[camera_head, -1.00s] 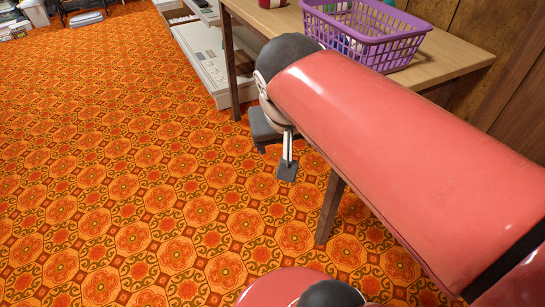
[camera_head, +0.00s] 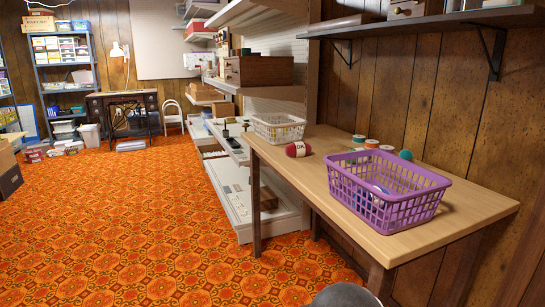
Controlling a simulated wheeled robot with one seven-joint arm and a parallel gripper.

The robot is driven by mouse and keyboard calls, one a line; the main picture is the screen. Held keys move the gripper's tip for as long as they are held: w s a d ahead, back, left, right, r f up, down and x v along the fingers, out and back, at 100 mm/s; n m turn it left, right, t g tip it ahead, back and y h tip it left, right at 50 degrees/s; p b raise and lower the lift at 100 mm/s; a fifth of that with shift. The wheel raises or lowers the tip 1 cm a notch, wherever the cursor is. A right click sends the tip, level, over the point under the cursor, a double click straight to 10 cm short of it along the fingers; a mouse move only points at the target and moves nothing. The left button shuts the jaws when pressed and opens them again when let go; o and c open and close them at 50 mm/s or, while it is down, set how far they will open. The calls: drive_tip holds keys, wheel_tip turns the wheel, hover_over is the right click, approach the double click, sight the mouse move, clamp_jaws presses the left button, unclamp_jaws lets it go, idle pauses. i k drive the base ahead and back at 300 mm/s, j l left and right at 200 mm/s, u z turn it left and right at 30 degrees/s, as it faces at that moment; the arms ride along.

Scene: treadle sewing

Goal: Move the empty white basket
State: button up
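A white plastic basket (camera_head: 277,129) with lattice sides sits upright at the far left end of the wooden table (camera_head: 420,238). I see nothing in it, though its near wall hides part of the inside. A purple basket (camera_head: 385,197) stands nearer, at the table's front right, with a few small things inside. My gripper is out of view. Only a dark rounded part of my own body shows at the bottom edge.
A red yarn ball (camera_head: 298,149) lies near the white basket. Several thread spools stand at the table's back edge. White shelving (camera_head: 245,203) stands beyond the table. A dark wall shelf (camera_head: 425,23) overhangs it. The patterned carpet (camera_head: 120,225) at left is clear.

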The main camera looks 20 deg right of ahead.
sight(291, 137)
drive_tip(key=i+j, duration=0.2)
drive_tip(key=i, duration=0.3)
drive_tip(key=i+j+z, duration=0.1)
drive_tip(key=i, duration=0.4)
drive_tip(key=i+j, duration=0.35)
drive_tip(key=i, duration=0.15)
drive_tip(key=i+j+z, duration=0.1)
drive_tip(key=i+j, duration=0.15)
drive_tip(key=i, duration=0.25)
drive_tip(key=i+j, duration=0.3)
drive_tip(key=i, duration=0.2)
drive_tip(key=l+z, duration=0.05)
